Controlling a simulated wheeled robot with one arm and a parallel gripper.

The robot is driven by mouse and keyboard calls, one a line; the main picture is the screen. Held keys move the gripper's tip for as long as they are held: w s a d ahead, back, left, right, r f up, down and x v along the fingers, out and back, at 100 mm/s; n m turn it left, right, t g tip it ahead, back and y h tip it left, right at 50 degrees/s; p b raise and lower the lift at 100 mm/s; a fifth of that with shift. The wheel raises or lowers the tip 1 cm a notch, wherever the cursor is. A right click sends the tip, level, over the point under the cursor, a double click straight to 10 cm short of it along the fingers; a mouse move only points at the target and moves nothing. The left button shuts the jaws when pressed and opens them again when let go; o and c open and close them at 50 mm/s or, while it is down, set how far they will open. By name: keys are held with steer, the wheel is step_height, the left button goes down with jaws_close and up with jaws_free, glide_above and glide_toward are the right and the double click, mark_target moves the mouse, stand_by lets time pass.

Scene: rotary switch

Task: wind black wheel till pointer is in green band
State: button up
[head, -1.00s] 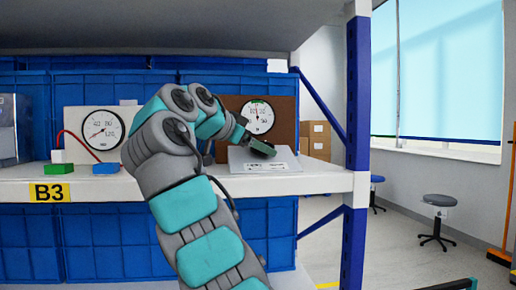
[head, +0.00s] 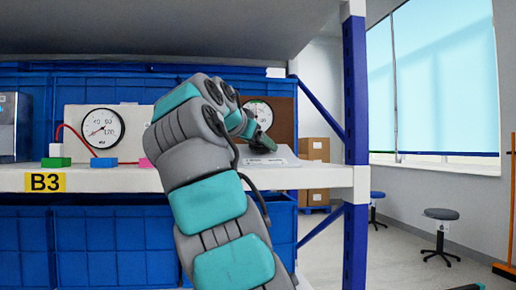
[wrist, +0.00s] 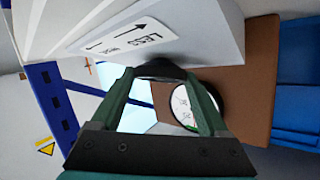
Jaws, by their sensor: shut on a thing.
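The black wheel (wrist: 160,69) shows as a dark rounded edge between my fingertips, against the white sloped panel (wrist: 112,38). My gripper (wrist: 163,76) is shut on it, one green finger at each side. In the head view my gripper (head: 262,144) is at the panel (head: 282,161), below the round gauge (head: 262,111), and the wheel is hidden. The gauge sits on a brown board (head: 286,116), its left part covered by my arm. In the wrist view a finger partly covers the gauge (wrist: 183,105). I cannot make out its pointer or green band clearly.
A second gauge (head: 102,128) stands at the left, with a red wire (head: 74,135) and green, blue and pink blocks in front. Blue crates (head: 88,88) back the shelf. A blue upright post (head: 356,90) is at the right.

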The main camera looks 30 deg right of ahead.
steer(key=shift+f+n+t+b, duration=0.25)
steer(key=shift+n+t+b, duration=0.15)
steer(key=shift+b, duration=0.2)
steer(key=shift+s+d+n+t+y+b, duration=0.1)
steer(key=shift+s+n+t+y+b, duration=0.05)
steer(key=shift+n+t+y+b, duration=0.65)
steer(key=shift+n+b, duration=0.3)
steer(key=shift+n, duration=0.1)
steer(key=shift+s+d+r+n+t+y, duration=0.1)
steer(key=shift+n+t+y, duration=0.6)
steer(key=shift+n, duration=0.25)
steer(key=shift+s+d+r+n+t+y, duration=0.1)
steer(key=shift+n+t+y, duration=0.4)
steer(key=shift+n+y, duration=0.4)
steer(key=o, duration=1.2)
steer(key=shift+o, duration=0.2)
